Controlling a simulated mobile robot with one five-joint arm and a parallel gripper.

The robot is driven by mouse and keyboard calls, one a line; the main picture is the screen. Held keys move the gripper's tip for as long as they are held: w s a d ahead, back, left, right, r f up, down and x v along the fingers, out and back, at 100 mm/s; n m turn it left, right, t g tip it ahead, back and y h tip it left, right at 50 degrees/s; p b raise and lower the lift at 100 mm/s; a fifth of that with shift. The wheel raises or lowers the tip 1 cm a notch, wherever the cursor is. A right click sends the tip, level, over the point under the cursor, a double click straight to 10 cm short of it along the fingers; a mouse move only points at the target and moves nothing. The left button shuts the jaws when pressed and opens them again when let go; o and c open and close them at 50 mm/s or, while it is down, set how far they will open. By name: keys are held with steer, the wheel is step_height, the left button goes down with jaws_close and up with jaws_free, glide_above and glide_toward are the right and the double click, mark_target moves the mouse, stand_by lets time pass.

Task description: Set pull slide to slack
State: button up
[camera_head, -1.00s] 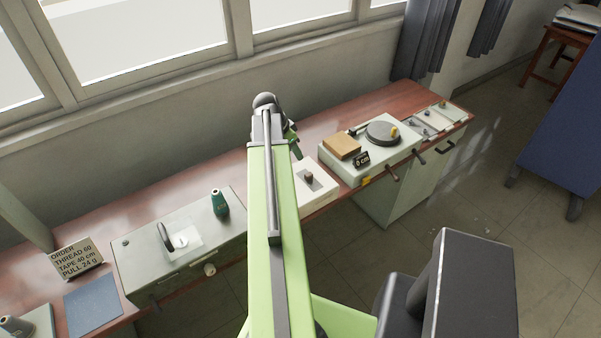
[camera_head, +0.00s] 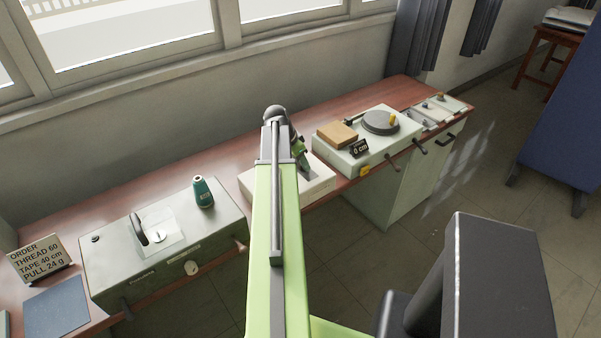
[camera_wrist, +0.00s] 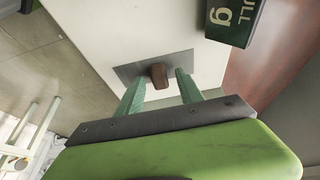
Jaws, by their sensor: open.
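The pull slide shows in the wrist view as a brown knob (camera_wrist: 159,76) on a grey plate (camera_wrist: 128,72), set on a white box (camera_wrist: 140,30). My gripper (camera_wrist: 160,73) is open, with one green fingertip on each side of the knob. I cannot tell whether either finger touches it. A dark sign (camera_wrist: 232,20) with "PULL" and "g" stands on the box edge, its number out of view. In the head view my gripper (camera_head: 303,158) is over the white box (camera_head: 322,186), and the knob is hidden there.
An order card (camera_head: 40,260) reads thread 60, tape 40 cm, pull 24 g. A grey-green machine (camera_head: 110,265) with a green spool (camera_head: 203,192) stands left of the box. A turntable unit (camera_head: 375,150) with a "0 cm" sign (camera_head: 359,148) stands right, close by.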

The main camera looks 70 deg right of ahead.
steer(key=shift+d+f, duration=0.1)
steer(key=shift+f, duration=0.1)
jaws_close()
stand_by(1.3)
